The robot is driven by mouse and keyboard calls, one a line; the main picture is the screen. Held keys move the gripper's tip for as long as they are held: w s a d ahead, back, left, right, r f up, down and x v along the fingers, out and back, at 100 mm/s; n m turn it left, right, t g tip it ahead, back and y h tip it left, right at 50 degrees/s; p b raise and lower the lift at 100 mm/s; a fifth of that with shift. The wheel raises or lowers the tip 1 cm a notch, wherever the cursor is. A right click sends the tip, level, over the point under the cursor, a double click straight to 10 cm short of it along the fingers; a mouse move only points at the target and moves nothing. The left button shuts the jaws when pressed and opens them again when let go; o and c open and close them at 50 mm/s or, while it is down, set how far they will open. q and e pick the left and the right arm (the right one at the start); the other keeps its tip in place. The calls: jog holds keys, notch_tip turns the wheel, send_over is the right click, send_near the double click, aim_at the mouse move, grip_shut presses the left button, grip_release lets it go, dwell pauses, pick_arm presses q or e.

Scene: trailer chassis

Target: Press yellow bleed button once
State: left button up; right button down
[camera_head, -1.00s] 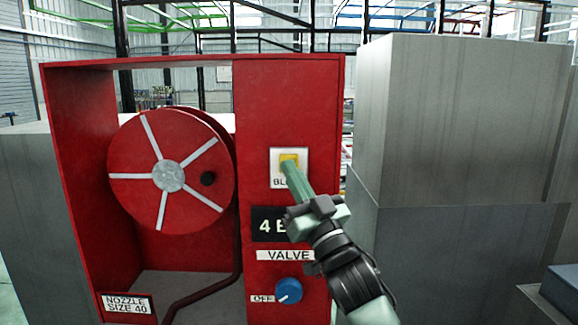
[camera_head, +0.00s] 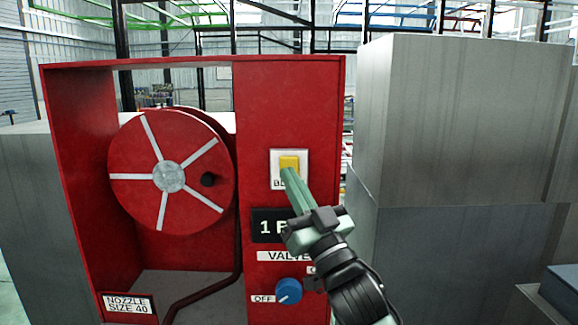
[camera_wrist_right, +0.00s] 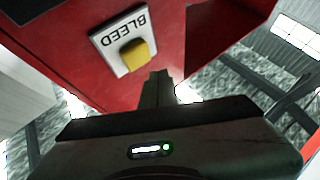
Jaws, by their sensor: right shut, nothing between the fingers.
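The yellow bleed button (camera_head: 289,162) sits on a white plate (camera_head: 277,156) on the right panel of the red cabinet. In the right wrist view the button (camera_wrist_right: 135,56) stands out from its plate, marked BLEED (camera_wrist_right: 122,30). My right gripper (camera_head: 290,173) is shut and empty, its tips just below the button in the head view. In the right wrist view the shut fingers (camera_wrist_right: 158,80) are to the lower right of the button, with a visible gap between them. The dark display (camera_head: 266,226) below shows a 1, the rest hidden behind my gripper. My left gripper is not in view.
A blue valve knob (camera_head: 289,291) marked OFF is below, close to my right arm. A red hose reel (camera_head: 170,172) fills the cabinet's left side. Grey blocks (camera_head: 460,130) stand to the right of the red cabinet (camera_head: 320,105).

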jog(key=s, duration=0.3)
jog(key=shift+s, duration=0.2)
jog(key=shift+f, duration=0.1)
dwell(0.4)
